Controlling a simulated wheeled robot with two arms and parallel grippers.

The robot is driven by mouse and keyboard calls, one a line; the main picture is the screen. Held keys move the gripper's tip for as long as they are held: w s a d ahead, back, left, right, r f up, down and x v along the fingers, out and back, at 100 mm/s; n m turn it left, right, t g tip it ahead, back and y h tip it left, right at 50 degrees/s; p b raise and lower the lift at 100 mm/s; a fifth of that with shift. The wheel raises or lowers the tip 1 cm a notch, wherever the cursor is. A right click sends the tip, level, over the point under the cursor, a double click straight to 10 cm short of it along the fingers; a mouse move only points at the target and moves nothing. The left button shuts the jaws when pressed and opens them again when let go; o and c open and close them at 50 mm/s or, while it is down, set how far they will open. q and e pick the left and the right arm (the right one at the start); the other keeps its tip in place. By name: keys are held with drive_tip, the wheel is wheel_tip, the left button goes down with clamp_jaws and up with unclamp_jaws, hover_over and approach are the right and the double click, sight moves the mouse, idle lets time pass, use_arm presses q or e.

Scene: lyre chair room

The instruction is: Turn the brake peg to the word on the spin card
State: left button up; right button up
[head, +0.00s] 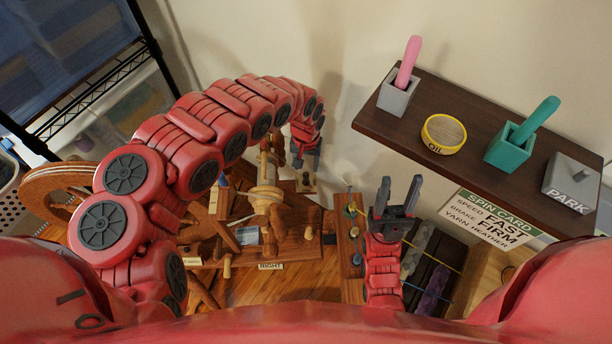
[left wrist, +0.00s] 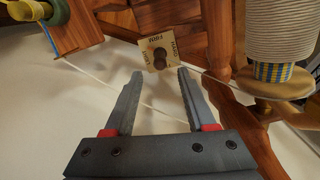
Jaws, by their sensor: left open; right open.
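The brake peg (left wrist: 160,58) is a dark round knob on a square cream plate (left wrist: 148,47) in the left wrist view. The plate reads FIRM along its top edge, with blurred words at its sides. I cannot tell which word the peg points at. My left gripper (left wrist: 159,73) is open, its fingertips short of the peg with the peg lined up between them. In the head view my left gripper (head: 304,160) is above the spinning wheel's frame. The spin card (head: 490,217) reads speed FAST, brake FIRM, yarn HEATHER. My right gripper (head: 398,196) is open and empty, left of the card.
The wooden spinning wheel (head: 62,184) stands at left, with a NIGHT label (head: 271,266) on its base. A dark shelf (head: 447,93) holds cups, an oil tin (head: 443,134) and a PARK block (head: 571,184). White cord runs near my left fingers in the wrist view.

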sight(306, 173)
use_arm(q)
wheel_tip(306, 173, down, 6)
drive_tip(key=shift+d+f, duration=0.1)
drive_tip(key=shift+f, duration=0.05)
drive_tip(key=shift+s+f, duration=0.1)
drive_tip(key=shift+f, duration=0.3)
clamp_jaws()
